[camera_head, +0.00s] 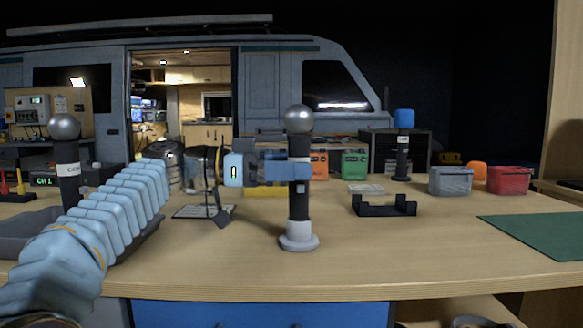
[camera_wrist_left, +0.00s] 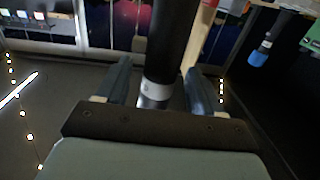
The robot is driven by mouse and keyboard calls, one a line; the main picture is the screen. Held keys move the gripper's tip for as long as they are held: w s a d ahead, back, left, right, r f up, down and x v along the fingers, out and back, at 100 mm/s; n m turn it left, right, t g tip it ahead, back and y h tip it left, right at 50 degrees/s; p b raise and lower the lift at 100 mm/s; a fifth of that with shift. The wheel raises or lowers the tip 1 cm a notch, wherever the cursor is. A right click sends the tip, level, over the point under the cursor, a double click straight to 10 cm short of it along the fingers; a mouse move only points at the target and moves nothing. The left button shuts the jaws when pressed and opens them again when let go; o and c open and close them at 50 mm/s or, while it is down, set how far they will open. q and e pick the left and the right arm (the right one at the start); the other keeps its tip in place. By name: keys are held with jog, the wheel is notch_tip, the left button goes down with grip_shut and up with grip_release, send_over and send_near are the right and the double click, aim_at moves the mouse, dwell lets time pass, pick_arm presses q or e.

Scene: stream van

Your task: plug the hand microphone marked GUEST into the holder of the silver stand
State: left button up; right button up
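A hand microphone (camera_head: 299,205) with a silver ball head and black body is upright at the centre of the bench. Its lower end meets the collar of a light grey round stand (camera_head: 299,242); how deep it sits I cannot tell. My left gripper (camera_head: 288,170) comes from the left around its upper body, with a finger covering the label area. In the left wrist view the black body (camera_wrist_left: 157,75) lies between the fingers, with narrow gaps at both sides, so the gripper looks open. Another silver-headed microphone (camera_head: 68,170) stands at left, its label unreadable. My right gripper is out of view.
A blue-headed microphone (camera_head: 403,145) stands at the back right. A black cradle (camera_head: 384,206), grey bin (camera_head: 451,181), red bin (camera_head: 509,180) and green mat (camera_head: 540,232) are to the right. A grey tray (camera_head: 22,235) lies at left. The bench front is clear.

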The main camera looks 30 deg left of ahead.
pick_arm(q)
jog(key=v, duration=0.7)
jog(key=shift+s+a, duration=0.15)
jog(key=shift+a, duration=0.05)
dwell(0.3)
